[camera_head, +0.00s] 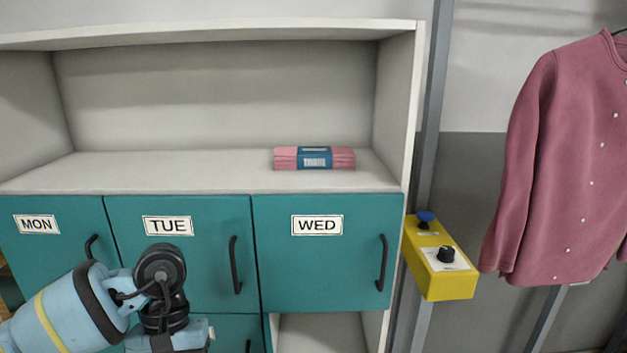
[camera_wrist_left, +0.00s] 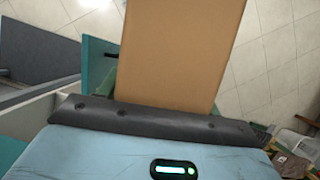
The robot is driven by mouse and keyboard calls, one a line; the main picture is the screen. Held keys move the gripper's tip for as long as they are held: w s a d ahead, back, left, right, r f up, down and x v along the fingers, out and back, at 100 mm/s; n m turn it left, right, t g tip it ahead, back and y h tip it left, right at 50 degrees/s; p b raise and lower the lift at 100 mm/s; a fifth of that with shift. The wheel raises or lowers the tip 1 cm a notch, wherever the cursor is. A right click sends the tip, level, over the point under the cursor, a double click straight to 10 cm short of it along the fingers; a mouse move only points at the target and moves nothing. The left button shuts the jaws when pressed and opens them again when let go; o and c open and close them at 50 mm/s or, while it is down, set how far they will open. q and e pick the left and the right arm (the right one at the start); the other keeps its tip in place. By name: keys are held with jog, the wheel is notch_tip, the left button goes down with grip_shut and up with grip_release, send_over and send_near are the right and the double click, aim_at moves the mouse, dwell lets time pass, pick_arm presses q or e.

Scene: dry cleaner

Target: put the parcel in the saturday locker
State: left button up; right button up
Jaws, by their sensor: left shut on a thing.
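The brown cardboard parcel (camera_wrist_left: 182,50) fills the upper middle of the left wrist view, right against my left gripper (camera_wrist_left: 160,115). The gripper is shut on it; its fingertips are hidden. In the head view my left arm (camera_head: 75,310) comes in from the lower left, and its gripper and the parcel are out of frame. Below the WED door (camera_head: 325,265) an open compartment (camera_head: 320,332) shows at the bottom edge; its label is not in view. A teal panel (camera_wrist_left: 97,68), seemingly an open door, stands beside the parcel in the wrist view. My right gripper is not in view.
The MON door (camera_head: 40,255) and TUE door (camera_head: 195,250) are shut. A yellow control box (camera_head: 450,287) and a hanging pink garment (camera_head: 565,170) are to the right. Tiled floor shows around the parcel.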

pick_arm(q)
jog(key=d+m, duration=0.1)
jog(key=d+f+m+y, duration=0.1)
jog(key=m, duration=0.1)
jog(key=shift+s+d+f, duration=0.1)
jog(key=shift+d+f, duration=0.2)
jog(key=shift+d, duration=0.1)
dwell(0.5)
